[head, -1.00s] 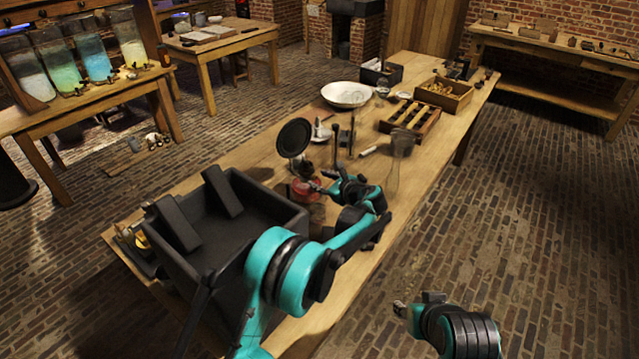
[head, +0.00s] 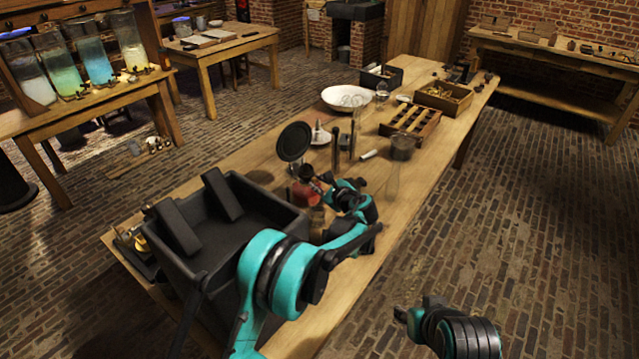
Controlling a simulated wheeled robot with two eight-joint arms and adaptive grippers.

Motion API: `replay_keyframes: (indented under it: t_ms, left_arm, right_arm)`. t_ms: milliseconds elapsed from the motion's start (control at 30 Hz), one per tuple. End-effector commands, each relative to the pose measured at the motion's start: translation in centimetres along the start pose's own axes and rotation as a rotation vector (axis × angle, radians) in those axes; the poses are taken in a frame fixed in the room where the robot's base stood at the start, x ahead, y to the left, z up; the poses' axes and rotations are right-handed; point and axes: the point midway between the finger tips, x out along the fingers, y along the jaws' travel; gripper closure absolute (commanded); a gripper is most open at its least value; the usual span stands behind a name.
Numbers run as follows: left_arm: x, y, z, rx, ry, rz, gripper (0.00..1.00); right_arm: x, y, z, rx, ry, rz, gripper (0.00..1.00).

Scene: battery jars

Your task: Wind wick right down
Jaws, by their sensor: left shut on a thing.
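A small lamp with a red body (head: 304,194) stands on the long wooden table, just right of the black crate. Its dark top sits close to my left gripper (head: 319,183). My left gripper is shut on a small part at the lamp's right side, which looks like the wick knob; the fingers largely hide it. The wick itself is too small to make out. My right gripper (head: 402,316) hangs low over the brick floor, away from the table; its fingers are too dark to read.
The black crate (head: 285,212) stands left of the lamp. A round dark disc (head: 294,141) rises behind it. A clear glass piece with a dark top (head: 403,148) stands to the right. A white bowl (head: 346,98) and wooden trays (head: 432,127) lie farther back.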

Motion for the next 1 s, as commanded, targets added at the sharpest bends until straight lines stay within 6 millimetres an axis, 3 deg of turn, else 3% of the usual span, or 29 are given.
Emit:
replay_keyframes:
  t_ms: [167, 467, 500, 567, 1000]
  left_arm:
    - [0.04, 0.19, -0.04, -0.105, 0.0, -0.043, 1.0]
    - [0.02, 0.16, -0.03, -0.114, 0.001, -0.047, 1.0]
    - [0.02, 0.16, -0.03, -0.113, 0.001, -0.046, 0.72]
    - [0.02, 0.16, -0.03, -0.113, 0.001, -0.046, 0.61]
    - [0.02, 0.09, -0.02, -0.067, -0.001, -0.025, 0.61]
  right_arm:
    - [0.18, 0.0, 0.13, 0.0, 0.0, 0.0, 0.61]
    - [0.16, 0.0, 0.11, 0.0, 0.0, 0.0, 0.61]
    - [0.16, 0.0, 0.11, 0.0, 0.0, 0.0, 0.61]
    - [0.16, 0.0, 0.11, 0.0, 0.0, 0.0, 0.61]
    - [0.07, 0.0, 0.05, 0.0, 0.0, 0.0, 0.61]
